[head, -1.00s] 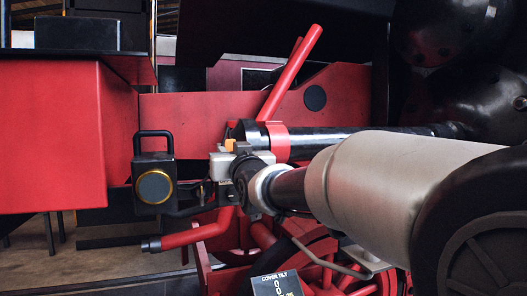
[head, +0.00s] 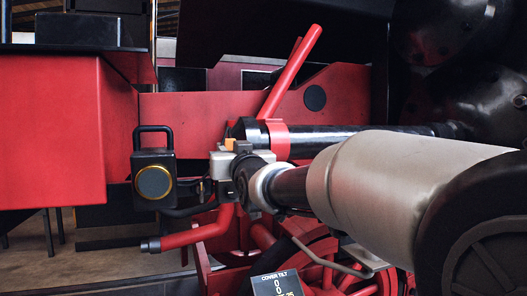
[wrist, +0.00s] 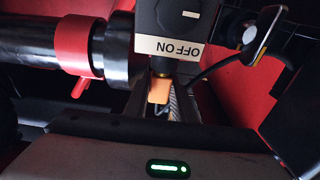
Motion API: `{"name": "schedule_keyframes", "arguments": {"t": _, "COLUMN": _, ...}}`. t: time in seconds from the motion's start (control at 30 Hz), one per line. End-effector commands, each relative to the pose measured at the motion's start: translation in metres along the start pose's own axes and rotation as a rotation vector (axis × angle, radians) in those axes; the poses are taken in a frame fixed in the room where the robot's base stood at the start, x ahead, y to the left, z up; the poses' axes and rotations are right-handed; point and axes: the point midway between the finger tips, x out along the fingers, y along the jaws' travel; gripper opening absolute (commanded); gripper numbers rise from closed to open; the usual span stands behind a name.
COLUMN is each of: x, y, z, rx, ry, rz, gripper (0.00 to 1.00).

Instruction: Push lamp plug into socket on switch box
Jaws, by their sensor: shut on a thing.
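The lamp (head: 153,183) is a black box with a gold-ringed round face and a top handle, left of my gripper. The switch box (wrist: 180,20) is dark with a pale OFF ON label, upside down in the wrist view. My gripper (wrist: 161,102) is shut on the orange lamp plug (wrist: 159,90), just at the box's labelled edge. The plug's orange part also shows in the head view (head: 229,144). A dark piece lies between plug and box; I cannot tell how far the plug is in. The socket opening is hidden.
A black cylinder with a red collar (wrist: 78,46) runs close beside the gripper. A red lever (head: 291,72) rises behind it. Red pipes (head: 195,235) and wheel parts lie below. A black cable (wrist: 210,68) curves beside the switch box.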

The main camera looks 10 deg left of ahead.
Motion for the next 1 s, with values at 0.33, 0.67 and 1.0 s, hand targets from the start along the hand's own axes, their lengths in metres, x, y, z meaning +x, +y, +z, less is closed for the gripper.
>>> {"name": "schedule_keyframes", "arguments": {"t": 0.33, "x": 0.000, "y": 0.000, "z": 0.002, "rx": 0.000, "ry": 0.001, "rz": 0.000, "gripper": 0.45}}
{"name": "schedule_keyframes", "arguments": {"t": 0.67, "x": -0.009, "y": 0.000, "z": 0.003, "rx": 0.000, "ry": 0.000, "rz": 0.000, "gripper": 0.45}}
{"name": "schedule_keyframes", "arguments": {"t": 1.0, "x": -0.083, "y": 0.001, "z": 0.003, "rx": 0.001, "ry": 0.004, "rz": 0.001, "gripper": 0.45}}
